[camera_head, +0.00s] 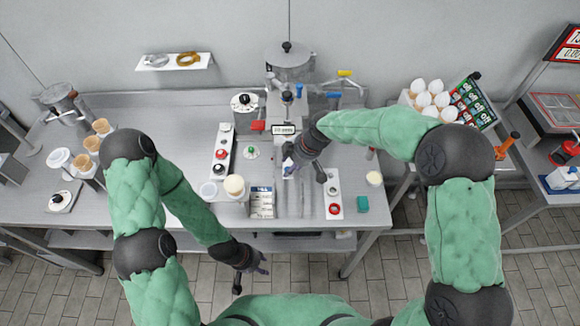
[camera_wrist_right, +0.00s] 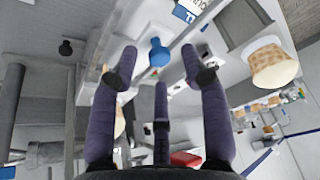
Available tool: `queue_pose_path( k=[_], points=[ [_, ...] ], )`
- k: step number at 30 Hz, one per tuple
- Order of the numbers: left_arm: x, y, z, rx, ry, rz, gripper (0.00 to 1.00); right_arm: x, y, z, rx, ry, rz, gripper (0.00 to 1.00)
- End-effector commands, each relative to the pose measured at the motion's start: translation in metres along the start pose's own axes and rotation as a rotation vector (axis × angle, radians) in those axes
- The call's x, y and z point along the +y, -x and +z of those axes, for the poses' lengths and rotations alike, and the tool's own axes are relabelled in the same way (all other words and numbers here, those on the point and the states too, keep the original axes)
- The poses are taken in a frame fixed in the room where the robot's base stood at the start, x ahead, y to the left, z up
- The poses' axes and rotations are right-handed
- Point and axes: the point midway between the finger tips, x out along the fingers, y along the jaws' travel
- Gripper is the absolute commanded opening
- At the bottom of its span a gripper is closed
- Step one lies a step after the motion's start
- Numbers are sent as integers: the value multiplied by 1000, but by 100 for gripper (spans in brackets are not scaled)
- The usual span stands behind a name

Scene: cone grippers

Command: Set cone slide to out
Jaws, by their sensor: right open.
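My right gripper (camera_head: 291,164) reaches down in front of the machine at the table's middle and hides part of it. In the right wrist view my right gripper (camera_wrist_right: 160,68) is open and empty, its purple fingers spread. A blue knob (camera_wrist_right: 158,52) on a pale surface shows between the fingertips; I cannot tell whether they touch it. Pale narrow rails (camera_head: 280,200) run toward the table's front edge below the hand. Which part is the cone slide, and its position, I cannot tell. My left gripper (camera_head: 252,269) hangs in front of the table, away from the machine; its jaw state is unclear.
A panel with a red button (camera_head: 333,195) lies right of the rails, and another panel (camera_head: 221,150) lies left. A waffle cone (camera_wrist_right: 273,65) shows at right in the wrist view. The left tabletop has free room.

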Motion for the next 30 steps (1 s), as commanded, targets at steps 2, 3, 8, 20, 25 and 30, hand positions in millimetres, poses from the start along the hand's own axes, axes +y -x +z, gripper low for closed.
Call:
queue_pose_path(
  k=[2, 3, 8, 20, 25, 30],
  points=[
    [0, -1, 0, 0, 0, 0, 40, 0, -8, 0, 0, 0, 0, 46],
    [0, -1, 0, 0, 0, 0, 40, 0, -10, 0, 0, 0, 1, 46],
    [0, -1, 0, 0, 0, 0, 40, 0, -15, 0, 0, 0, 1, 46],
    [0, -1, 0, 0, 0, 0, 40, 0, -15, 0, 1, 0, 1, 0],
    [0, -1, 0, 0, 0, 0, 40, 0, -15, 0, 1, 0, 1, 0],
    [-1, -2, 0, 0, 0, 0, 40, 0, -15, 0, 1, 0, 1, 0]
  ],
)
